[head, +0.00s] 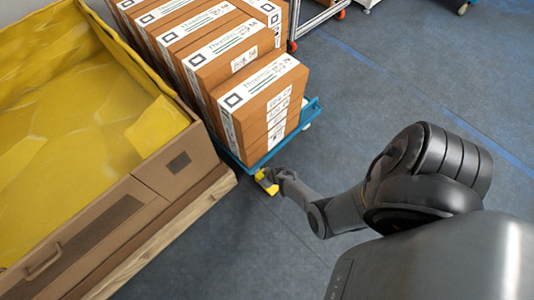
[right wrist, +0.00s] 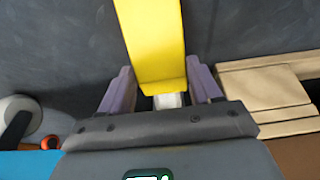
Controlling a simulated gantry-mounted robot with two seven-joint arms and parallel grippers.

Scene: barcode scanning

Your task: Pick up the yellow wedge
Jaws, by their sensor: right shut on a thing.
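The yellow wedge (head: 266,182) is small in the head view, at the tip of my right arm just in front of the blue cart. My right gripper (head: 274,178) is shut on it. In the right wrist view the yellow wedge (right wrist: 153,42) reaches up from between the purple-grey fingers of my right gripper (right wrist: 161,84), with dark floor behind it. The exact finger contact is hard to make out. My left gripper is in neither view.
A blue cart (head: 312,108) carries stacked brown boxes (head: 262,92) with white labels just behind the wedge. A large bin (head: 165,165) lined with yellow sheeting stands at the left on a wooden pallet (head: 150,252). The grey floor (head: 430,80) at the right is mostly clear.

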